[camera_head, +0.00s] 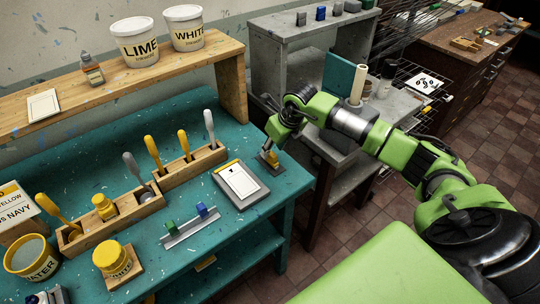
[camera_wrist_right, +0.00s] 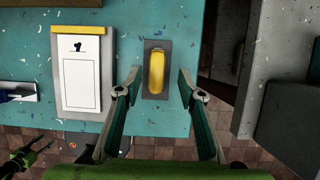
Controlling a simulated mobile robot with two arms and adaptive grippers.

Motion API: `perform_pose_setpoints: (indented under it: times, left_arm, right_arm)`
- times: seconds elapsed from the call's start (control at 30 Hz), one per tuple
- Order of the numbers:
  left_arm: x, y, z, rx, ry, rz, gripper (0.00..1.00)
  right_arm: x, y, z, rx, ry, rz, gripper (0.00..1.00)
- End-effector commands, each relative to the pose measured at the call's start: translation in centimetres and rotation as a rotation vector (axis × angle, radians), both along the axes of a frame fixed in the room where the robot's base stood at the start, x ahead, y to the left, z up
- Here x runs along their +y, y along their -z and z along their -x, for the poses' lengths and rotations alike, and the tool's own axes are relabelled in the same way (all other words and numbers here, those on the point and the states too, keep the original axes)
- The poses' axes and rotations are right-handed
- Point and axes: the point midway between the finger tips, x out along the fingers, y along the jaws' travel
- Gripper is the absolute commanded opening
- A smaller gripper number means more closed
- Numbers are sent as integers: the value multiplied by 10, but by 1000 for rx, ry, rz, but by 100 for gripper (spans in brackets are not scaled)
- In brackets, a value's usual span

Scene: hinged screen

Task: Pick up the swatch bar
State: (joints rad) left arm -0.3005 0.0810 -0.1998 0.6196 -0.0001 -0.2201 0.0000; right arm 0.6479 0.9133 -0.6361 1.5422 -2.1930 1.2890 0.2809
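The yellow bar, which I take to be the swatch bar (camera_wrist_right: 156,72), lies on a small grey plate on the teal bench. It also shows in the head view (camera_head: 270,157) at the bench's right end. My right gripper (camera_head: 275,138) is over it, pointing down. In the right wrist view my right gripper (camera_wrist_right: 158,76) is open and empty, one finger on each side of the bar, with gaps to both. Whether the fingertips are down at the bar's height is unclear. A small green and dark part at the lower left of the wrist view, seemingly my left gripper (camera_wrist_right: 38,150), is too small to read.
A card on a grey board (camera_head: 240,182) lies just left of the bar. A metal rail with green and blue blocks (camera_head: 190,228) and a wooden tool rack (camera_head: 165,183) are further left. The bench's right edge is close by, with a grey stand (camera_head: 347,145) beyond.

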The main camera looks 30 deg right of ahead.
Motion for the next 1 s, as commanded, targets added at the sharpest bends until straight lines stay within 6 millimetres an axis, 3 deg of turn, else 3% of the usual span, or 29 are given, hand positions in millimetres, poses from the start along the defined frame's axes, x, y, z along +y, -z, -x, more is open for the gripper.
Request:
perform_pose_setpoints:
  times: [0.13, 0.3, 0.57, 0.6, 0.73, 1.0]
  left_arm:
    - [0, -19, 0, 0, 0, 0, 47]
    - [0, -21, -1, -1, 0, 0, 47]
    - [-1, -21, -1, -2, 0, 1, 47]
    - [-1, -21, -1, -2, 0, 1, 47]
    - [-2, -21, -1, -2, 0, 2, 47]
    - [-2, -21, -1, -2, 0, 2, 47]
  right_arm:
    - [7, 19, -3, 5, 0, -2, 36]
    - [6, 35, -11, 1, 1, -1, 36]
    - [6, 39, -12, 1, -1, 0, 36]
    - [6, 39, -12, 1, -1, 0, 34]
    - [6, 38, -12, 1, 0, 0, 0]
    - [6, 38, -12, 0, 0, 0, 0]
